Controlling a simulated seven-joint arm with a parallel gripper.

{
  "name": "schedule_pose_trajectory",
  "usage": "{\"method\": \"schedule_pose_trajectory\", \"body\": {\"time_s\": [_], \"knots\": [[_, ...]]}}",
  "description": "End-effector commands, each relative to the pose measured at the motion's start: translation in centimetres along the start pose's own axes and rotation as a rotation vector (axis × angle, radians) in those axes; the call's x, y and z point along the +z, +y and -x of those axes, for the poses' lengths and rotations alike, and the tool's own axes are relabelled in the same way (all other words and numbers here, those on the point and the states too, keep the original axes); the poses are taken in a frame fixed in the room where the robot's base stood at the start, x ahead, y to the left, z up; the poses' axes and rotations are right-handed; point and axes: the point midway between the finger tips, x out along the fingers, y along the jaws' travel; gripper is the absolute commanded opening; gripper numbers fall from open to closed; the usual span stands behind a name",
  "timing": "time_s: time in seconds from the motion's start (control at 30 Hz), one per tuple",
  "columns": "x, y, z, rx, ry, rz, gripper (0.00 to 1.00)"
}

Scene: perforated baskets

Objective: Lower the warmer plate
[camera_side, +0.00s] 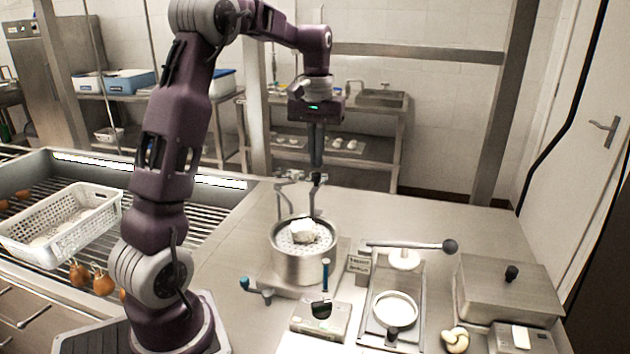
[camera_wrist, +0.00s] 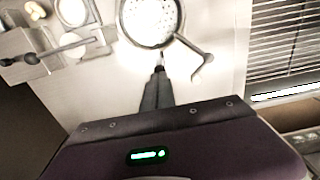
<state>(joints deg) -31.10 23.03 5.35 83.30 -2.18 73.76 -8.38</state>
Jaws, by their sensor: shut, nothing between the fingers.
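The likely warmer plate is a pale perforated disc (camera_side: 293,238) in the mouth of a round steel pot (camera_side: 300,265). A white lump sits on it in the side view. The perforated disc also shows at the top of the wrist view (camera_wrist: 150,22). Bent metal arms (camera_side: 283,186) rise above the pot. My gripper (camera_side: 316,168) is shut and empty, pointing down above the pot. Its tips are close to the top of the right-hand bent arm; I cannot tell if they touch. In the wrist view my gripper (camera_wrist: 159,70) is just below the disc, beside a bent arm (camera_wrist: 200,62).
A blue-knobbed crank (camera_side: 255,288) sits left of the pot. A long black-knobbed lever (camera_side: 410,245), a tray and a lidded steel box (camera_side: 508,288) are right. A white perforated basket (camera_side: 60,225) lies left.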

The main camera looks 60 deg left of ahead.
Motion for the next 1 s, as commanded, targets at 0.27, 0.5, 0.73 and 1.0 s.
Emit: {"method": "schedule_pose_trajectory", "body": {"time_s": [0.27,0.5,0.73,1.0], "knots": [[0.0,0.0,-0.8,0.000,-0.002,0.000,0.00],[0.0,0.0,-1.5,0.000,-0.002,0.000,0.00],[0.0,0.0,-2.2,0.000,-0.001,0.000,0.00],[0.0,0.0,-3.0,0.000,-0.001,0.000,0.00]]}}
